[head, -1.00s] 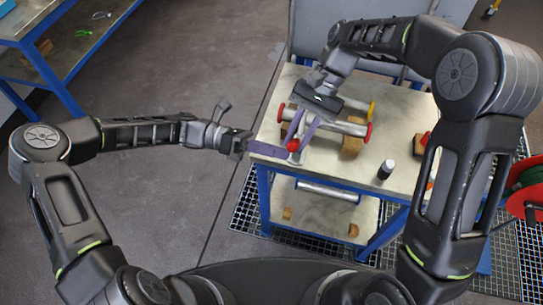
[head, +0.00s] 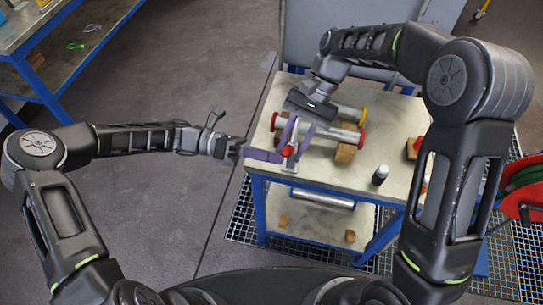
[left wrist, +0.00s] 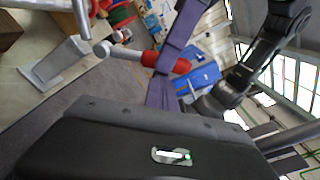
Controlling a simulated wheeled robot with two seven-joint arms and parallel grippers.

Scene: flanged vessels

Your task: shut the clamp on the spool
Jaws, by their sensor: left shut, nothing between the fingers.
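The spool (head: 330,130) is a metal tube with red end flanges, lying on wooden blocks on the table. The purple clamp (head: 264,154) with a red part (head: 287,151) is at the spool's left end, near the table's front left corner. Its purple arms stand spread apart. In the left wrist view the purple band (left wrist: 178,35) and a red-sleeved handle (left wrist: 165,62) show close up. My left gripper (head: 238,150) is shut and empty, just left of the clamp's purple arm. My right gripper (head: 310,106) is above the spool's left part; its fingertips are hidden.
A second tube with yellow flanges (head: 362,115) lies behind the spool. A dark bottle (head: 380,175) and a wooden block with a red part (head: 414,149) stand to the right. A red hose reel (head: 523,195) is beside the table. Floor left of the table is clear.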

